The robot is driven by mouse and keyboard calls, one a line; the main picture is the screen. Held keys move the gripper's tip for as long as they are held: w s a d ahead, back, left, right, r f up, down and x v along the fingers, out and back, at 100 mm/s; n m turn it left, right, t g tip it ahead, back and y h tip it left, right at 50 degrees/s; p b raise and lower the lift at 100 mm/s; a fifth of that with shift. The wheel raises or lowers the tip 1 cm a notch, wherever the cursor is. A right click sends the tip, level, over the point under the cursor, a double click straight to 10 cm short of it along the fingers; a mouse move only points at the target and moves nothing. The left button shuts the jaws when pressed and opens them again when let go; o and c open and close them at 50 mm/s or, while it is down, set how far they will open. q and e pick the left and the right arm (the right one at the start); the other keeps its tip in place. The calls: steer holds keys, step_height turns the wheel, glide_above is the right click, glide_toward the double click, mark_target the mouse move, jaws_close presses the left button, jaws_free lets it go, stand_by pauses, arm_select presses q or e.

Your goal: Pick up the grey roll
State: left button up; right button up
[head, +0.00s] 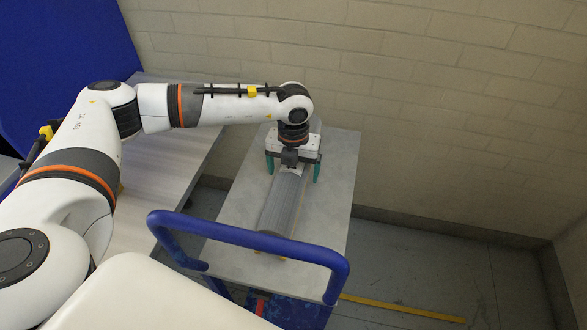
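The grey roll (283,206) lies lengthwise on the grey top of a cart (335,200). Its near end points toward the blue handle, and its far end is hidden under my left gripper. My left gripper (292,174) points down over the far part of the roll. Its two green fingers are spread wide, one on each side of the roll. I cannot tell whether they touch it. My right gripper is not in view.
The cart has a blue tubular handle (247,238) at its near end. A pale wooden table (165,188) stands to the left of the cart. A brick wall (410,110) rises behind. The floor (430,270) at right is clear, with a yellow strip (400,308) on it.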

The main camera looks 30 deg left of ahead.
arm_select(q)
steer(key=c, duration=1.4)
steer(key=shift+r, duration=0.1)
steer(key=shift+c, duration=0.7)
